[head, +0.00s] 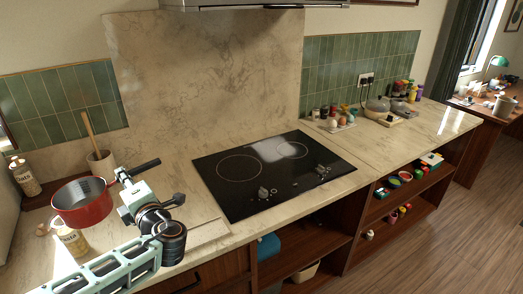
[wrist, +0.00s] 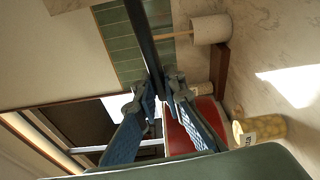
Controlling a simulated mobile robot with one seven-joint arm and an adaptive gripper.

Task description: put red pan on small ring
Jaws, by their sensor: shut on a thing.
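The red pan (head: 80,208) is at the left of the head view, over the counter left of the cooktop, its black handle (head: 145,167) pointing right. My gripper (head: 121,177) is shut on the handle near the pan body. In the wrist view the handle (wrist: 140,35) runs between the fingers (wrist: 160,92), and part of the red pan (wrist: 196,120) shows behind them. I cannot tell whether the pan's base touches the counter. The small ring (head: 291,149) is at the back right of the black cooktop (head: 262,197), partly under glare, and bare. The larger ring (head: 239,167) is also bare.
A jar (head: 72,240) stands close in front of the pan; it also shows in the wrist view (wrist: 258,130). A utensil crock (head: 101,163) is behind the pan, and an oats container (head: 24,177) is at far left. A tray of small items (head: 330,122) sits behind the cooktop's right.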

